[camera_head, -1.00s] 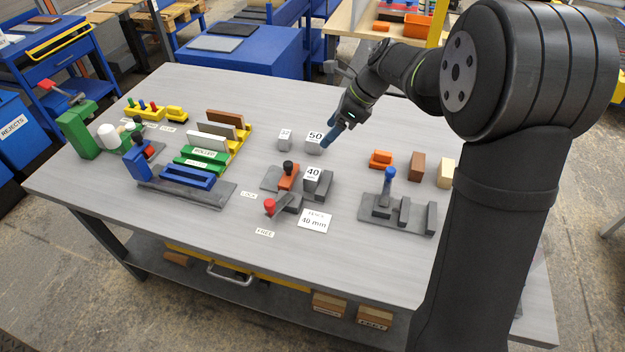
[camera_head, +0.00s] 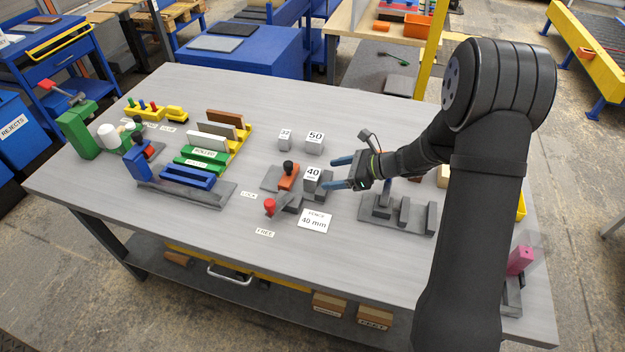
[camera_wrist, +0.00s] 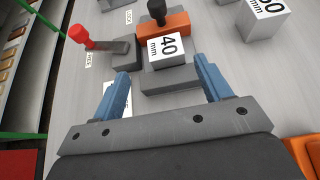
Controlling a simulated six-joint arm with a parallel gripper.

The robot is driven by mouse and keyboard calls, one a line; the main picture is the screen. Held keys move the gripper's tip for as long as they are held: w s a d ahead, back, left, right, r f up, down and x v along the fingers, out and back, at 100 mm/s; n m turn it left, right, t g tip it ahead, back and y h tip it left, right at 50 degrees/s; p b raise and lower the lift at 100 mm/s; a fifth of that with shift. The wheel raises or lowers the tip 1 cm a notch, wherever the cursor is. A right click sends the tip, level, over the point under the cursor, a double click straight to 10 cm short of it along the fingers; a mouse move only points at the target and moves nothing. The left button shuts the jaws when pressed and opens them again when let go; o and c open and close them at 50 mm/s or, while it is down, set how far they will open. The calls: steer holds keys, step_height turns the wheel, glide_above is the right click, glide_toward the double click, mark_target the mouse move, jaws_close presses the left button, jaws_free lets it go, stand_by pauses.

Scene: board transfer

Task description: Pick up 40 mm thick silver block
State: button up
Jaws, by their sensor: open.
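The silver block marked 40 (camera_head: 312,174) sits in the grey vise-like fixture with an orange part (camera_head: 288,178). In the wrist view the 40 mm block (camera_wrist: 167,50) lies ahead of my fingertips, with a low grey bar (camera_wrist: 170,80) on its near side. My gripper (camera_head: 340,173) is open and empty, just right of the block, its blue fingers pointing left toward it. In the wrist view its fingers (camera_wrist: 161,78) are spread wider than the block. I cannot tell whether either finger touches the fixture.
A block marked 50 (camera_head: 314,143) and a smaller block (camera_head: 285,142) stand behind the fixture. A grey fixture (camera_head: 398,215) stands at right. Blue, green and yellow holders are at left.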

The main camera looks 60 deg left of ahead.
mark_target(314, 174)
steer(key=x, duration=0.4)
steer(key=shift+s+a+f, duration=0.1)
steer(key=shift+a, duration=0.05)
steer(key=shift+w+a+x, duration=0.15)
steer(key=shift+x, duration=1.15)
steer(key=shift+w+a+x, duration=0.1)
steer(key=shift+a+x, duration=0.05)
steer(key=shift+x, duration=1.15)
steer(key=c, duration=1.3)
steer(key=shift+o, duration=0.2)
